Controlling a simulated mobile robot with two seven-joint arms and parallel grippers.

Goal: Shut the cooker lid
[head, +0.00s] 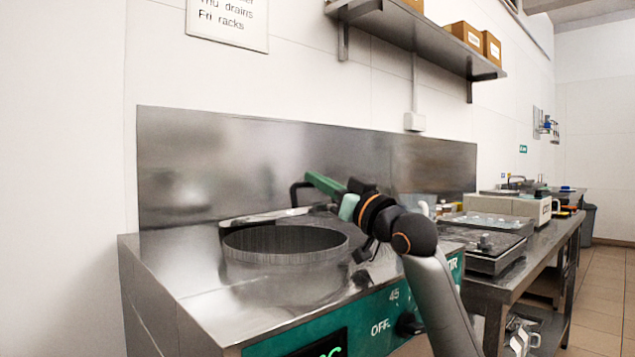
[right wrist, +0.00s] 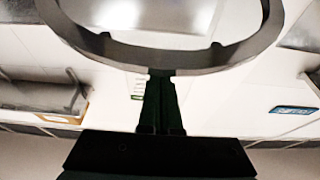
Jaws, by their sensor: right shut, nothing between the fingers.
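The steel cooker (head: 190,300) has a round open well, its rim (head: 240,262) facing up, at centre left in the head view. A thin grey plate, apparently the lid (head: 262,217), shows nearly edge-on behind the well, with a dark bent handle (head: 294,190) beside it. My right gripper (head: 312,178) is shut and empty, its green fingers above the back right of the well, near the handle. In the right wrist view the fingertips (right wrist: 160,74) are close to a large curved metal rim (right wrist: 225,55); I cannot tell whether they touch. My left gripper is out of view.
A steel backsplash (head: 200,150) stands behind the cooker. A wall shelf (head: 420,38) with boxes is above. A dark control knob (head: 409,325) is on the green front panel. A bench (head: 535,262) with equipment stands at right.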

